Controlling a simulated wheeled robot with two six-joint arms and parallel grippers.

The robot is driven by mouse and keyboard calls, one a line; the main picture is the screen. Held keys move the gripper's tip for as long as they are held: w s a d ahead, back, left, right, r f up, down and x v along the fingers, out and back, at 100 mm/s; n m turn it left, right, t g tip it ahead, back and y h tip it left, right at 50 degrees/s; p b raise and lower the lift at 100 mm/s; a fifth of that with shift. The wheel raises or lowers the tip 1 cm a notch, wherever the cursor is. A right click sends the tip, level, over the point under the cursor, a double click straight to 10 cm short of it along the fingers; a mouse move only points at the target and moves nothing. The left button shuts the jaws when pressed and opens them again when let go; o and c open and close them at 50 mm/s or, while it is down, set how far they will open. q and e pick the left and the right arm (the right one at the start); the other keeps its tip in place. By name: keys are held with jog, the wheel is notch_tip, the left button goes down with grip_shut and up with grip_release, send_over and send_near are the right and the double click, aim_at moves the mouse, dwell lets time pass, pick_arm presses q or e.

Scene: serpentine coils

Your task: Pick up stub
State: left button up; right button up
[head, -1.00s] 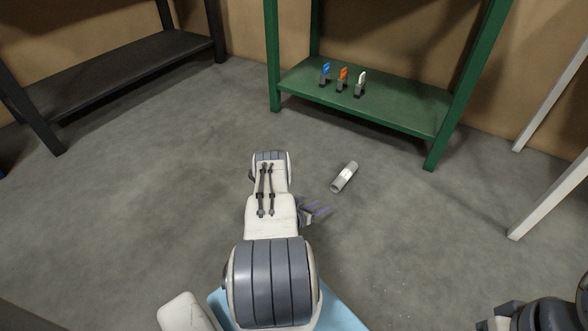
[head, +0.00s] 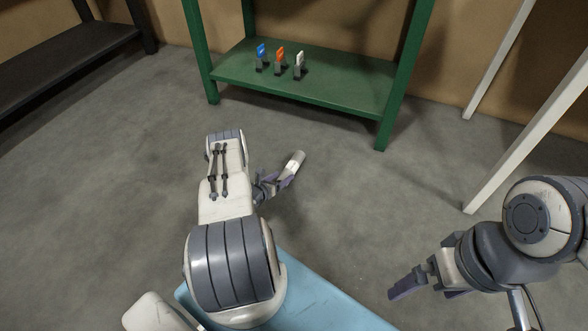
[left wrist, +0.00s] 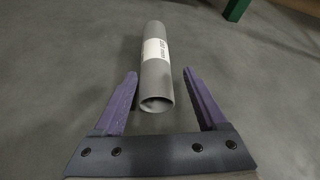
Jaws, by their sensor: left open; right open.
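The stub (head: 293,163) is a short grey tube with a pale printed label, lying on the concrete floor in front of the green shelf. In the left wrist view the stub (left wrist: 156,75) points away from me, its hollow near end between the tips of the purple fingers. My left gripper (head: 275,186) is open, and in the wrist view (left wrist: 160,92) a gap shows between each finger and the tube. In the head view the gripper hides the stub's near end. My right gripper (head: 418,291) is open and empty at the lower right, away from the stub.
A green shelf (head: 330,92) stands behind the stub, with blue (head: 262,54), orange (head: 280,58) and white (head: 299,62) tagged holders on it. A black rack (head: 60,60) is at left and white legs (head: 500,150) at right. The floor between is clear.

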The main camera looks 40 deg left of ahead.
aim_at(289, 169)
pick_arm(q)
jog(key=shift+w+a+f+b, duration=0.2)
jog(key=shift+w+f+b, duration=0.1)
jog(key=shift+w, duration=0.25)
jog(key=shift+w+a+f+b, duration=0.15)
jog(key=shift+w+a+f, duration=0.1)
jog(key=shift+w, duration=0.25)
jog(key=b+x, duration=0.4)
jog(key=shift+f, duration=0.25)
jog(key=shift+w+b, duration=0.35)
jog(key=shift+w+r, duration=0.1)
grip_shut()
pick_arm(e)
notch_tip(289, 169, down, 6)
